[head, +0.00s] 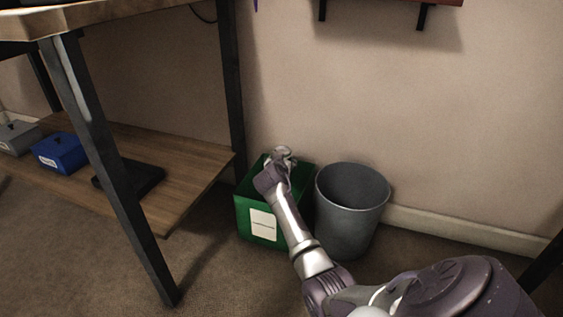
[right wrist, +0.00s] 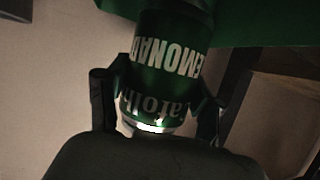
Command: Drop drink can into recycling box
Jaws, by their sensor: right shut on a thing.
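A green drink can (right wrist: 170,60) with "LEMONADE" lettering fills the middle of the right wrist view. My right gripper (right wrist: 155,100) is shut on it, with one finger on each side. In the head view my right gripper (head: 281,156) is over the opening of the green recycling box (head: 241,215), near its back. The box has a white label on its front. The can is hard to make out in the head view, hidden by the gripper and arm. Green box wall (right wrist: 265,22) shows behind the can in the wrist view. My left gripper is not in view.
A grey waste bin (head: 350,215) stands just right of the box, close to my arm. A workbench with a dark leg (head: 110,170) and a wooden lower shelf (head: 190,165) is on the left. The shelf holds a blue box (head: 60,152) and a grey box (head: 18,138).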

